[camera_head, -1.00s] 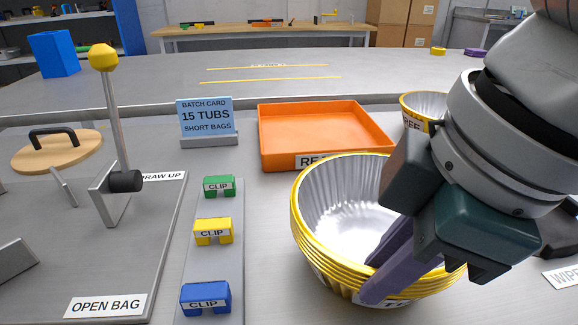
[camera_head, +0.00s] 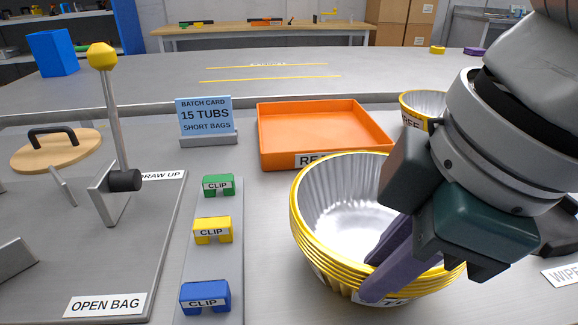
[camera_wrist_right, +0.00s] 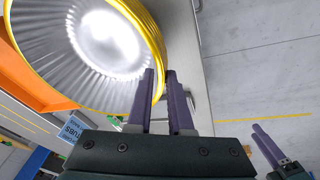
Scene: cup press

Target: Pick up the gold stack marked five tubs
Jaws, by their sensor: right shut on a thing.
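The gold-rimmed stack of silver fluted tubs (camera_head: 330,215) stands upright at the front right of the worktop in the head view. Its front label is mostly hidden behind my fingers, so I cannot read it. My right gripper (camera_head: 385,275) is shut on the near right side of the stack's rim. In the right wrist view the stack (camera_wrist_right: 60,50) fills the upper left, with my purple fingers (camera_wrist_right: 160,100) at its rim. Another gripper with purple fingers, apparently my left one (camera_wrist_right: 268,145), shows at the lower right there; its opening is unclear.
A second gold-rimmed stack (camera_head: 422,103) stands behind my right arm, its label partly hidden. An orange tray (camera_head: 322,128) lies behind the held stack. Green, yellow and blue clips (camera_head: 212,230) stand to the left, near a batch card (camera_head: 205,115) and a grey fixture (camera_head: 110,230).

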